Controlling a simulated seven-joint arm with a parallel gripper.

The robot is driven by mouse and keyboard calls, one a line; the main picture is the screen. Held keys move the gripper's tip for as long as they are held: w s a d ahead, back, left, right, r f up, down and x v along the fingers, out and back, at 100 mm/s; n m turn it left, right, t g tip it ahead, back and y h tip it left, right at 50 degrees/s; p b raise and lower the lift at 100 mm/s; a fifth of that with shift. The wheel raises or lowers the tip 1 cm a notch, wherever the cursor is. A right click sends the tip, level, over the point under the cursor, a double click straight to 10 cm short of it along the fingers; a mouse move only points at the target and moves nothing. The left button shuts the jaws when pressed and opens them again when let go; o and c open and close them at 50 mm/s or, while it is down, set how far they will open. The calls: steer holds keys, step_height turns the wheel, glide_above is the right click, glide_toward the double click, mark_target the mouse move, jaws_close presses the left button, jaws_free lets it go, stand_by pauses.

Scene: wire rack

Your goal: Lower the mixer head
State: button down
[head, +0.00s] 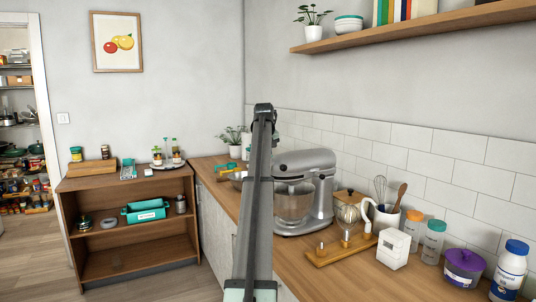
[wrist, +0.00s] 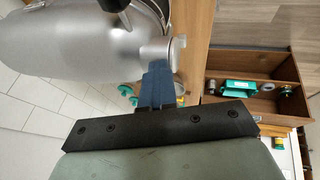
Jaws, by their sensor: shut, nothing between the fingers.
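The silver stand mixer (head: 321,192) stands on the wooden counter, with its bowl (head: 293,207) under the head. Its mixer head (head: 308,161) looks close to level; part of it is hidden behind my arm in the head view. In the wrist view the mixer head (wrist: 75,45) fills the upper left, with a round hub (wrist: 165,50) at its end. My gripper (wrist: 158,75) is shut and empty, its fingertips right at the hub; I cannot tell whether they touch. In the head view my gripper is hidden behind my arm.
A tiled wall (head: 440,150) is behind. A low shelf (head: 130,188) stands at left.

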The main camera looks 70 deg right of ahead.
steer(key=shift+a, duration=0.25)
steer(key=d+r+v, duration=0.1)
steer(key=d+v, duration=0.1)
steer(key=v, duration=1.1)
steer(key=shift+s+r, duration=0.2)
steer(key=shift+r, duration=0.1)
